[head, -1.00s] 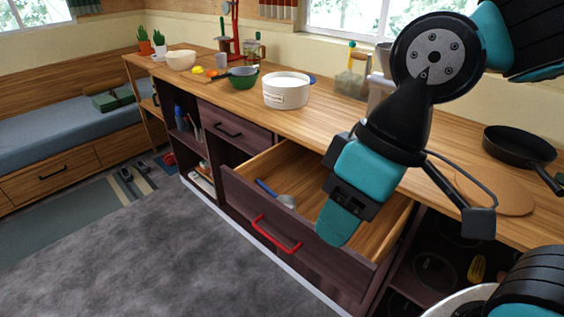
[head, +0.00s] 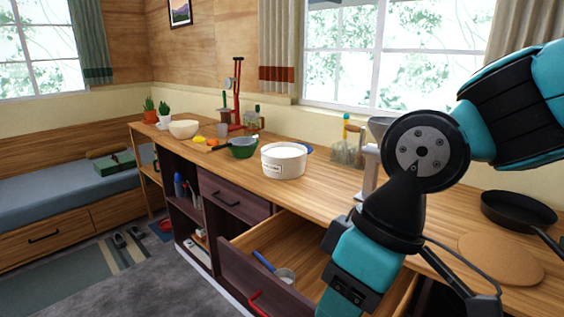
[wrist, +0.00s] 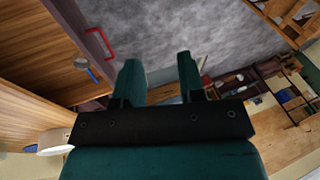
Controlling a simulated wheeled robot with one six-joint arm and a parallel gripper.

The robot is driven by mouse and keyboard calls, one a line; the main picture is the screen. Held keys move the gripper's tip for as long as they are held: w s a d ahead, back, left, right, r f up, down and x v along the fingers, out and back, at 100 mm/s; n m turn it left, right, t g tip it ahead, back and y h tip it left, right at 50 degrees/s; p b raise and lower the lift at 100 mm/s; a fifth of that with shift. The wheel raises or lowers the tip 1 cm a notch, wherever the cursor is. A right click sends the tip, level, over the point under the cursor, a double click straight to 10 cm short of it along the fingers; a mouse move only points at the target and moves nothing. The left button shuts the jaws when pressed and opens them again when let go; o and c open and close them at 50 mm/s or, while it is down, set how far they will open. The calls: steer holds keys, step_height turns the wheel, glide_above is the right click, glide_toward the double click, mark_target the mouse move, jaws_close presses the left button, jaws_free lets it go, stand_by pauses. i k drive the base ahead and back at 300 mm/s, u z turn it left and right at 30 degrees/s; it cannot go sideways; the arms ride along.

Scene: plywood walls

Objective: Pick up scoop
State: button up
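The scoop has a blue handle and a grey metal bowl (head: 284,274). It lies in the open wooden drawer (head: 313,247), toward its left side. The scoop also shows at the upper left of the wrist view (wrist: 83,65), outside the space between the fingers. My gripper (wrist: 158,62) is open and empty, with its two teal fingers apart. In the head view it is right of the scoop, over the drawer, and its fingertips run off the bottom edge. Nothing touches the scoop except the drawer.
The drawer's red handle (head: 257,304) is on its front. The counter above holds a white tub (head: 284,160), a green bowl (head: 243,147), a frying pan (head: 518,211) and a round cork mat (head: 500,258).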

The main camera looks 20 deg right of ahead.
mark_target(288, 276)
steer(key=u, duration=0.4)
steer(key=k, duration=0.6)
steer(key=u, duration=1)
steer(key=k, duration=0.7)
steer(key=u, duration=0.55)
steer(key=i, duration=1.95)
steer(key=z, duration=0.5)
steer(key=i, duration=1.45)
steer(key=z, duration=1.95)
steer(key=i, duration=1)
steer(key=z, duration=0.95)
